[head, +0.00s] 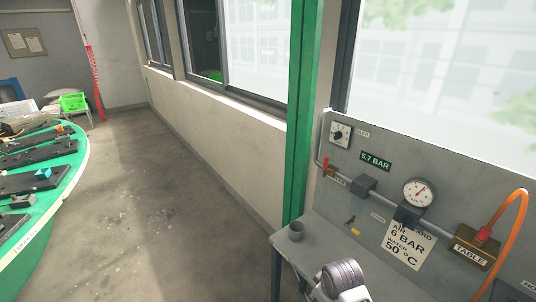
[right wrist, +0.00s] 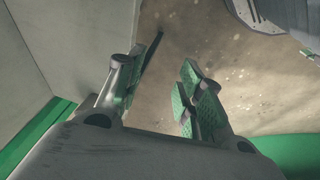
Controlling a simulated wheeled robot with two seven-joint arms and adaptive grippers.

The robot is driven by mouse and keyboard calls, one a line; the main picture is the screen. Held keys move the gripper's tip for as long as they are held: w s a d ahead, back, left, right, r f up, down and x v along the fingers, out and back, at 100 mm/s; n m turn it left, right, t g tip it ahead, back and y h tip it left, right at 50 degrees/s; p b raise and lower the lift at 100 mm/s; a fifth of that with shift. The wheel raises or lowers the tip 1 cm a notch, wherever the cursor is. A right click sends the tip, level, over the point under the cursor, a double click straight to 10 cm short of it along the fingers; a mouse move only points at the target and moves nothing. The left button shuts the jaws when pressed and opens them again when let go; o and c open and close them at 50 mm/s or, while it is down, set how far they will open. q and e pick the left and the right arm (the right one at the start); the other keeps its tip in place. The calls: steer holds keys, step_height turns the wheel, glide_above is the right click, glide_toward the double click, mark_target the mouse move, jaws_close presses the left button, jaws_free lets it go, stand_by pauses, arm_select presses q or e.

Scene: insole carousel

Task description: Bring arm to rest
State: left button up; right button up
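My right gripper (right wrist: 160,82) shows in the right wrist view. Its two fingers with green pads stand apart, with nothing between them. Bare brown floor (right wrist: 225,45) lies beyond the fingertips. Neither gripper shows in the head view; only a grey ribbed part, probably of my right arm (head: 343,277), shows at the bottom. My left gripper is not in any view.
A green-edged round table (head: 70,185) is at left. The floor between is clear.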

steer(key=shift+s+d+r+m, duration=1.45)
steer(key=shift+s+d+m, duration=1.35)
steer(key=shift+s, duration=3.15)
step_height(320, 180, down, 35)
steer(key=s+g+b, duration=0.1)
steer(key=s+b, duration=0.1)
steer(key=s, duration=0.1)
steer(key=s+d+f+b, duration=0.1)
steer(key=s+d+f, duration=0.1)
steer(key=s+f, duration=0.9)
steer(key=s+d+f+g+b, duration=0.1)
steer(key=s+d+f, duration=0.1)
steer(key=s+f, duration=0.9)
steer(key=shift+n, duration=0.3)
